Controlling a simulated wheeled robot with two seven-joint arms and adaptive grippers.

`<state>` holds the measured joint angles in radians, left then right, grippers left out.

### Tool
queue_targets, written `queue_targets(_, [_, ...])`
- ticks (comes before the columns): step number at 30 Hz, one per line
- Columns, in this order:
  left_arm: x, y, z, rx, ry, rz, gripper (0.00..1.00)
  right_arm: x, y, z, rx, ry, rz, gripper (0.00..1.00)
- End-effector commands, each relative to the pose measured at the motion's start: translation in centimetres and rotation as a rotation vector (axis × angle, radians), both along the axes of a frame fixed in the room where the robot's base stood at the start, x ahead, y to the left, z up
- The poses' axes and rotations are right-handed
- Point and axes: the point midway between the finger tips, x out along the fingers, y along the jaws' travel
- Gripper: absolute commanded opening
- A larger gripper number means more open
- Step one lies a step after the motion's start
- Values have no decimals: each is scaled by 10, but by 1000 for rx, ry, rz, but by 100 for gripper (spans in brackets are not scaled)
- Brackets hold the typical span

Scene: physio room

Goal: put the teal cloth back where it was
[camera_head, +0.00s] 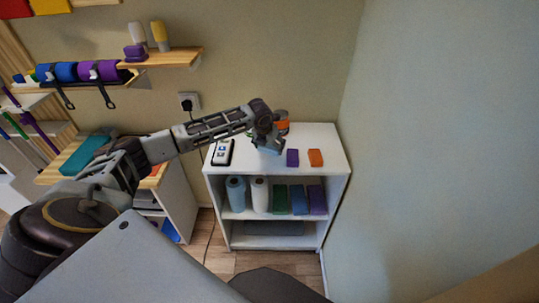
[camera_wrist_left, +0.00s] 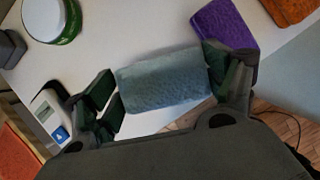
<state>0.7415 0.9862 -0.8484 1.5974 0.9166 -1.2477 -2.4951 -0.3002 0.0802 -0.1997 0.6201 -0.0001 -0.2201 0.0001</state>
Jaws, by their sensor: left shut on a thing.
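My left gripper (camera_head: 268,146) is over the top of the white shelf unit (camera_head: 325,140). It is shut on a folded grey-teal cloth (camera_wrist_left: 163,80), which lies between the two fingers in the left wrist view. In the head view the cloth (camera_head: 270,149) shows only partly under the gripper, close to the shelf top. I cannot tell whether it touches the surface. A purple folded cloth (camera_head: 292,157) and an orange one (camera_head: 315,157) lie to its right on the shelf top. My right gripper is not in view.
A white device (camera_head: 222,152) lies on the shelf top, left of the gripper. A white tub with a green band (camera_wrist_left: 50,18) stands behind. Rolls and coloured blocks fill the middle shelf. A teal block (camera_head: 86,155) lies on the wooden top at left. The right wall is close.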

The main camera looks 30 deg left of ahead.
Motion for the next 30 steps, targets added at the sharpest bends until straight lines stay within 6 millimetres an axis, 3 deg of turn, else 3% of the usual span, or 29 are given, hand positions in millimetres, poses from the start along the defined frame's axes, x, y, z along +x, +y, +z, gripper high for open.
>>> queue_targets(8, [0,0,-4,0,1,0,62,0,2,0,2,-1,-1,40])
queue_targets(21, [0,0,-48,0,1,0,62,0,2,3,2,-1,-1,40])
queue_targets(30, [0,0,-50,0,0,0,62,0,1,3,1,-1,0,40])
